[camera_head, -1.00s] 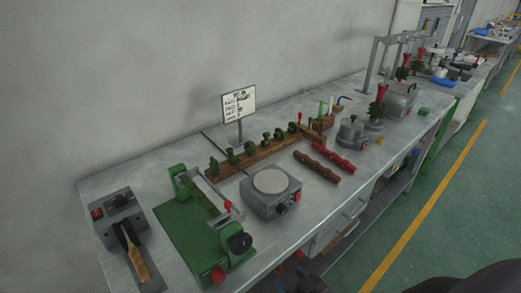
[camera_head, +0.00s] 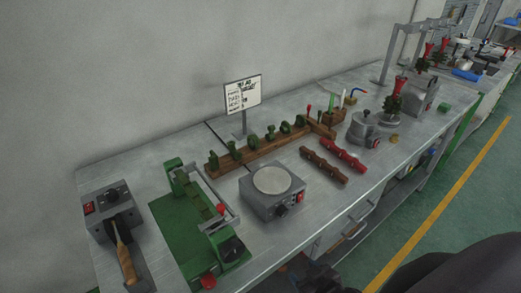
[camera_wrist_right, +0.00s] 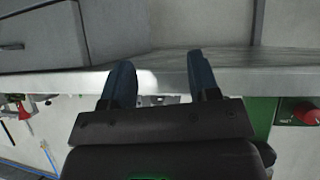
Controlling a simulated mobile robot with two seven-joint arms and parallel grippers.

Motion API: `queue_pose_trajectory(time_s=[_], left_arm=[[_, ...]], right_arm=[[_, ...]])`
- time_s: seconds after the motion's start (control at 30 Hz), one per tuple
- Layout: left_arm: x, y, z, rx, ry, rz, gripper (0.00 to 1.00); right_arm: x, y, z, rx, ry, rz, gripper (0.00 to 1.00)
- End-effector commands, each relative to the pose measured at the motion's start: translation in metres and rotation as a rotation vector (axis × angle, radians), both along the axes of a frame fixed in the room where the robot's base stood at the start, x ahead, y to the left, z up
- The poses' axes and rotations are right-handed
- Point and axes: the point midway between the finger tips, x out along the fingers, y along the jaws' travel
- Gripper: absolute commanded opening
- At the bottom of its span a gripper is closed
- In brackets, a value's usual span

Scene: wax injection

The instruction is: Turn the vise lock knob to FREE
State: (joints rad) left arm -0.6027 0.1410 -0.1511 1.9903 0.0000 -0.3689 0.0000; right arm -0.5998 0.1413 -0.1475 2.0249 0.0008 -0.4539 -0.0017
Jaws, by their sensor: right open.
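The green vise (camera_head: 172,224) stands at the bench's front left in the head view. It has a black round knob (camera_head: 232,248) on its front right block, a red ball knob (camera_head: 208,281) at its front and a smaller red one near its rail. I cannot read any FREE mark. My right gripper (camera_head: 322,274) is at the bottom of the head view, low by the bench's front edge and right of the vise. In the right wrist view my right gripper (camera_wrist_right: 160,72) is open with nothing between its fingers. A red knob (camera_wrist_right: 307,112) on a green part shows to its right. My left gripper is not in view.
A grey hot plate (camera_head: 270,196) stands right of the vise. A grey unit with a wooden-handled tool (camera_head: 124,262) stands left of it. The bench edge and drawers lie close to my right gripper.

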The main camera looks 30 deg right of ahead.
Motion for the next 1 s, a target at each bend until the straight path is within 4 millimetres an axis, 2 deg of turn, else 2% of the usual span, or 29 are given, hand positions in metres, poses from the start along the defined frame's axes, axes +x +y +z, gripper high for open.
queue_pose_trajectory(time_s=[0.47,1.0], left_arm=[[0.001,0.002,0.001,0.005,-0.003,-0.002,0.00],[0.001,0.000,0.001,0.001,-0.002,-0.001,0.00]], right_arm=[[-0.010,-0.001,0.027,-0.005,0.207,-0.028,0.56],[-0.039,-0.001,0.064,-0.009,0.445,-0.059,0.56]])
